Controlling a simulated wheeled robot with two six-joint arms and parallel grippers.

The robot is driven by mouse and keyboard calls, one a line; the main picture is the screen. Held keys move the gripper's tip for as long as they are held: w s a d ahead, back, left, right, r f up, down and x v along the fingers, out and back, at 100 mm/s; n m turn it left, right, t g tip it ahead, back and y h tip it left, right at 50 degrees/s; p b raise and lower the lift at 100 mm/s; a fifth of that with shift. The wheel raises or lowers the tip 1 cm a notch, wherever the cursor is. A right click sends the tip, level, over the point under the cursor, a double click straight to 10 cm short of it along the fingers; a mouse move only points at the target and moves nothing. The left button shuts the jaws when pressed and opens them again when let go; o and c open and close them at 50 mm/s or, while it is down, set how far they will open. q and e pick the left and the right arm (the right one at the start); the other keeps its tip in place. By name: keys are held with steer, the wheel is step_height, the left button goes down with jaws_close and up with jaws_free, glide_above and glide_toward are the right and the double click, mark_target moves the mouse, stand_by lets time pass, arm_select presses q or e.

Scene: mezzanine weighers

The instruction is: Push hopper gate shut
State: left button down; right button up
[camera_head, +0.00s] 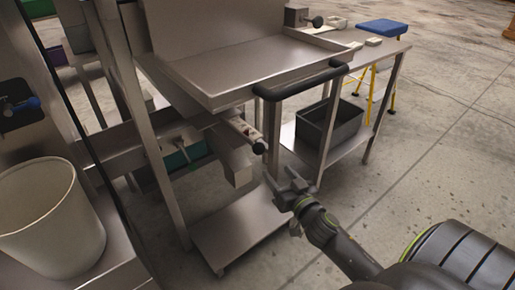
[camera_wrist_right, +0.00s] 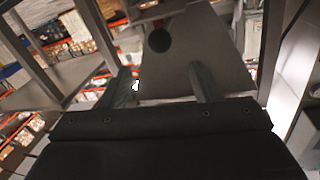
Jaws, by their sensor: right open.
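A steel slide bar with a round black knob (camera_head: 259,147), which looks like the hopper gate's handle, sticks out below the steel hopper tray (camera_head: 245,68). A grey box-like chute (camera_head: 238,172) hangs under the bar. My right gripper (camera_head: 285,183) is open and empty, just below and to the right of the knob, apart from it. In the right wrist view, a round black knob (camera_wrist_right: 160,40) shows against a grey metal plate (camera_wrist_right: 185,72), beyond and above the open fingers (camera_wrist_right: 163,86). I cannot tell how far the gate is open. My left gripper is not in view.
A black padded handle (camera_head: 300,82) runs along the tray's front edge. A dark bin (camera_head: 330,124) sits on the lower shelf at right. A white bucket (camera_head: 48,220) stands at left. A blue-topped yellow stool (camera_head: 382,27) is behind. The floor at right is clear.

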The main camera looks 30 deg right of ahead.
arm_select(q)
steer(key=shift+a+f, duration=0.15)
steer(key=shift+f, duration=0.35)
arm_select(e)
glide_toward(242, 133)
steer(key=shift+w+d+f, duration=0.2)
steer(key=shift+w+d, duration=0.05)
steer(key=shift+d, duration=0.2)
steer(key=shift+w+d+f, duration=0.2)
steer(key=shift+w+d, duration=0.05)
steer(key=shift+d, duration=0.15)
steer(key=shift+c, duration=0.5)
